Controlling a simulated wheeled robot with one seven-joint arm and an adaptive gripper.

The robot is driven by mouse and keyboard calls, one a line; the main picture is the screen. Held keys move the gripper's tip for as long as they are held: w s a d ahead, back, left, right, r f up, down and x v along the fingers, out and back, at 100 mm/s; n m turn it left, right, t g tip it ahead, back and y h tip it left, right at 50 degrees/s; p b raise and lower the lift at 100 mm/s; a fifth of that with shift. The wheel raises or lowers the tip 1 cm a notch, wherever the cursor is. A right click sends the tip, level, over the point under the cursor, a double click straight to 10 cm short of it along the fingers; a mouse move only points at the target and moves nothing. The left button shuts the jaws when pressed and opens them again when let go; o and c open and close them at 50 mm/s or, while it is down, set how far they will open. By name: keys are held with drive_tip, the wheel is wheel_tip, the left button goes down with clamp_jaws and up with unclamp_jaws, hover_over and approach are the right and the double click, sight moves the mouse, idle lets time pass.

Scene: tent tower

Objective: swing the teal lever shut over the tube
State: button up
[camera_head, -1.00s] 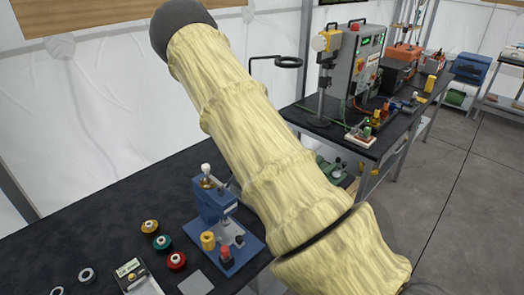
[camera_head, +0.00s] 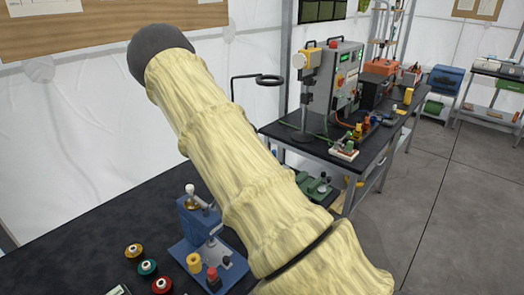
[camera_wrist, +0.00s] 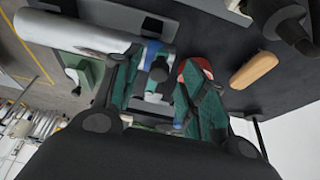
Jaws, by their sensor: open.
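In the wrist view, my gripper (camera_wrist: 165,75) is open, with dark fingers and green-teal inner faces on both sides. A red rounded part (camera_wrist: 193,69) sits behind the right finger. A shiny silver cylinder (camera_wrist: 75,35) lies to the left; I cannot tell whether it is the tube. I cannot tell a teal lever apart from the green-teal faces of the fingers. In the head view, my arm hides the gripper.
In the head view, a blue press (camera_head: 205,225) stands on the near black table (camera_head: 75,245), with colored spools (camera_head: 148,267) beside it. Further right, a second table (camera_head: 345,160) carries a grey control box (camera_head: 343,80). An orange-tan block (camera_wrist: 254,70) shows in the wrist view.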

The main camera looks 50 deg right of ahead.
drive_tip(key=v, duration=1.2)
drive_tip(key=shift+f, duration=0.1)
